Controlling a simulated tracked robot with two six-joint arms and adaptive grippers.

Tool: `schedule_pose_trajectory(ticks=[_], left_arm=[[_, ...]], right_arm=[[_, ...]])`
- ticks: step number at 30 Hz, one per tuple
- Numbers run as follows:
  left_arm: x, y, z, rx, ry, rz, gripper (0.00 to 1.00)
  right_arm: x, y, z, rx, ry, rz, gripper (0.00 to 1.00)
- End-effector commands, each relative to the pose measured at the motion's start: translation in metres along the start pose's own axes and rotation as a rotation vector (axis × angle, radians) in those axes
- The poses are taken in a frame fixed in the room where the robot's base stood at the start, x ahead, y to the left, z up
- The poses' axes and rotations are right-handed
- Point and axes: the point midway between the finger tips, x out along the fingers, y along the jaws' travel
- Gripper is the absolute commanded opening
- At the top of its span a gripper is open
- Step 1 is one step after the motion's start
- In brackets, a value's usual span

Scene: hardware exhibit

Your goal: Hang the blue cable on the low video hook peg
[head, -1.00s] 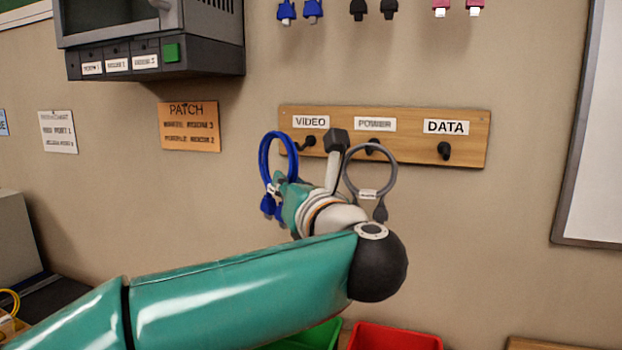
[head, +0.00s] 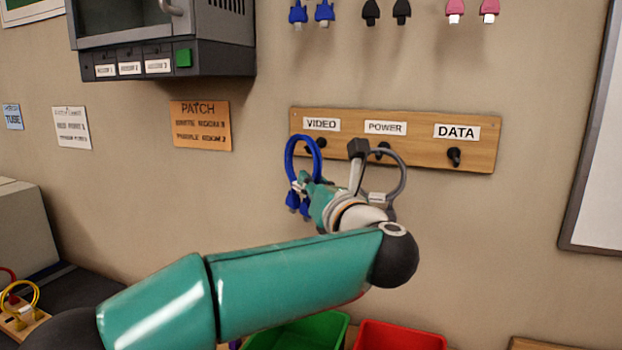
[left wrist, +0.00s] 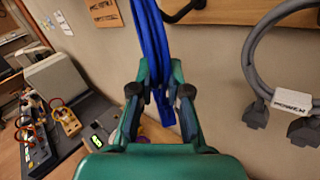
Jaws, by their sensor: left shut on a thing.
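The blue cable (head: 290,160) is a loop with blue plugs at its lower end, upright at the left end of the wooden peg board. My left gripper (left wrist: 160,88) is shut on the cable's lower part in the left wrist view, with the loop (left wrist: 152,40) rising above the fingers. The dark video peg (head: 320,143) is under the VIDEO label, just right of the loop's top in the head view. It also shows in the left wrist view (left wrist: 180,13), close to the cable's right side. I cannot tell whether the loop is around it. My right gripper is not in view.
A grey cable (head: 403,170) hangs at the power peg (head: 383,149), close to my left wrist. The data peg (head: 454,156) is bare. Green (head: 325,328) and red (head: 400,335) bins stand below. A monitor (head: 165,45) juts out at upper left.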

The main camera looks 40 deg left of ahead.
Motion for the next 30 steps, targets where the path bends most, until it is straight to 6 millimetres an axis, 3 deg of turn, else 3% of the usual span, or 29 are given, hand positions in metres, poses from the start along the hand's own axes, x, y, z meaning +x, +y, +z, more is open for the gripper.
schedule_pose_trajectory(ticks=[21,30], left_arm=[[0.032,-0.028,0.004,0.001,0.0,0.001,0.0],[0.038,-0.039,-0.012,-0.003,-0.001,0.002,0.0]], right_arm=[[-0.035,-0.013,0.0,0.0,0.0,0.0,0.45],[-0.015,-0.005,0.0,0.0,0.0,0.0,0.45]])
